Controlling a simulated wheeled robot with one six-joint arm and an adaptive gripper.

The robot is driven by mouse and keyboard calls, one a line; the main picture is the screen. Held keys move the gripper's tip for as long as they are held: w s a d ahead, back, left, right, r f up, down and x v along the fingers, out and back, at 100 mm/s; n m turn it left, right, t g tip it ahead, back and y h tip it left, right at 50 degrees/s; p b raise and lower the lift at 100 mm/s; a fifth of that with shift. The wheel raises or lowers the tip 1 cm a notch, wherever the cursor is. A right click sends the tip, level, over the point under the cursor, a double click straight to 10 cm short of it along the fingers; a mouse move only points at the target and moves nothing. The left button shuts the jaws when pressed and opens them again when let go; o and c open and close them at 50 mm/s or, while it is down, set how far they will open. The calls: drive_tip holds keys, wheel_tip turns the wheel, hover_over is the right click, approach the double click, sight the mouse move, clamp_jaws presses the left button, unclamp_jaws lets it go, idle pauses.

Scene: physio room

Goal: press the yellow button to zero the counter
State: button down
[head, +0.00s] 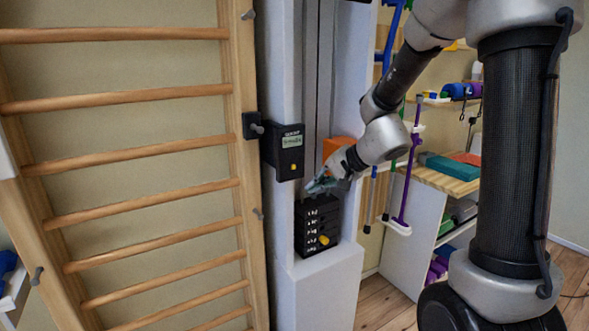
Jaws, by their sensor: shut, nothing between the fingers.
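The counter (284,152) is a black box with a small grey-green display (292,141), fixed to the white column left of my gripper. Its small yellow button (293,167) sits low on the front face and is in plain view. The display digits are too small to read surely. My gripper (312,187) is shut and empty, to the right of the counter and a little lower, apart from the button in the picture. It is in front of the column's middle, above a black weight stack.
The black weight stack (317,226) has a yellow pin knob (324,240). Wooden wall bars (125,150) stand at the left. An orange block (338,146) shows behind my gripper. A wooden-topped shelf (438,181) with coloured items stands at the right.

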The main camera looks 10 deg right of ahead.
drive_tip(key=shift+w, duration=0.1)
drive_tip(key=shift+w+a, duration=0.45)
drive_tip(key=shift+w, duration=0.9)
drive_tip(key=shift+w+a, duration=0.5)
drive_tip(key=shift+w, duration=0.9)
drive_tip(key=shift+w+a, duration=0.45)
drive_tip(key=shift+w, duration=0.9)
drive_tip(key=shift+w, duration=0.1)
drive_tip(key=shift+w+a, duration=0.15)
drive_tip(key=shift+w, duration=0.15)
drive_tip(key=shift+w+a, duration=0.1)
drive_tip(key=shift+w, duration=0.35)
drive_tip(key=shift+s, duration=0.1)
drive_tip(key=shift+s+d, duration=0.25)
drive_tip(key=shift+s, duration=0.5)
drive_tip(key=shift+s+d, duration=0.25)
drive_tip(key=shift+s, duration=0.55)
drive_tip(key=shift+s+d, duration=0.25)
drive_tip(key=shift+s, duration=0.55)
drive_tip(key=shift+s+d, duration=0.25)
drive_tip(key=shift+s, duration=0.55)
